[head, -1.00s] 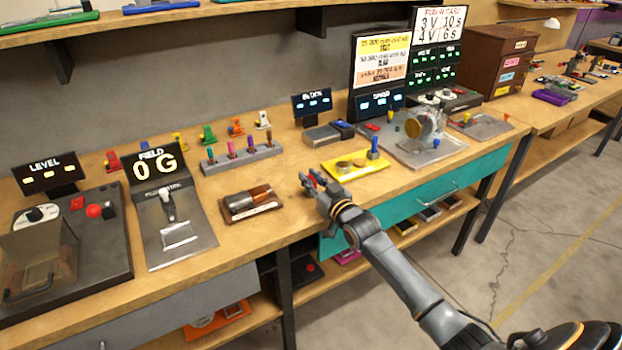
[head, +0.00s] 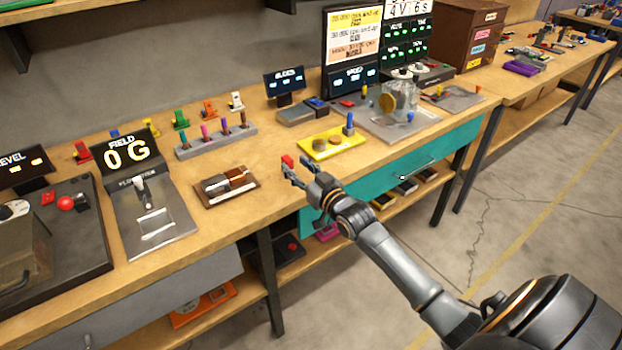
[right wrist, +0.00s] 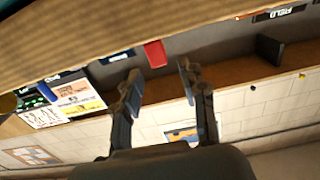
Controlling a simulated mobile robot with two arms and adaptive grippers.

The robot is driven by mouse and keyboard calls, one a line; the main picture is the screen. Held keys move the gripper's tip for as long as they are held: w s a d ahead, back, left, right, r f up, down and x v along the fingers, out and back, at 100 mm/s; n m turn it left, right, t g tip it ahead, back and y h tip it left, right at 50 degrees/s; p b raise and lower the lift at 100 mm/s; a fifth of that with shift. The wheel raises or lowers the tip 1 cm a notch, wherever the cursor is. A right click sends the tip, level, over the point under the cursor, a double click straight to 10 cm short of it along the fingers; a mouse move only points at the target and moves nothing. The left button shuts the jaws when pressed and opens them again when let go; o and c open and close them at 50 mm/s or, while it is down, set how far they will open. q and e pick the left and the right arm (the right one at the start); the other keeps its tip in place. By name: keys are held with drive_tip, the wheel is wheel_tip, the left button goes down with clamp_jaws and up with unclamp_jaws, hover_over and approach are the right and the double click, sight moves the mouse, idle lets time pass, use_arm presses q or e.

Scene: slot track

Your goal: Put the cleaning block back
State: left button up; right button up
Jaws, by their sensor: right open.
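A small red block (head: 287,160) is at the fingertips of my right gripper (head: 298,172), over the front part of the bench. In the right wrist view, the red block (right wrist: 154,53) shows just beyond the gap between the two spread fingers (right wrist: 158,80). That gripper is open. I cannot tell whether the block touches a finger. A brown wooden tray (head: 207,204) with a label lies to the left on the bench and holds a grey and a reddish-brown piece. No readable label shows which piece is the cleaning block. My left gripper is not in view.
A yellow plate (head: 318,154) with round pieces and a blue peg lies behind and right of the gripper. A grey rack (head: 215,143) of coloured pegs stands behind the tray. A teal drawer (head: 420,160) is under the bench edge. Bare wood lies between tray and plate.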

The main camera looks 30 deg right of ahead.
drive_tip(key=s, duration=0.6)
drive_tip(key=shift+s, duration=0.4)
drive_tip(key=shift+d, duration=0.1)
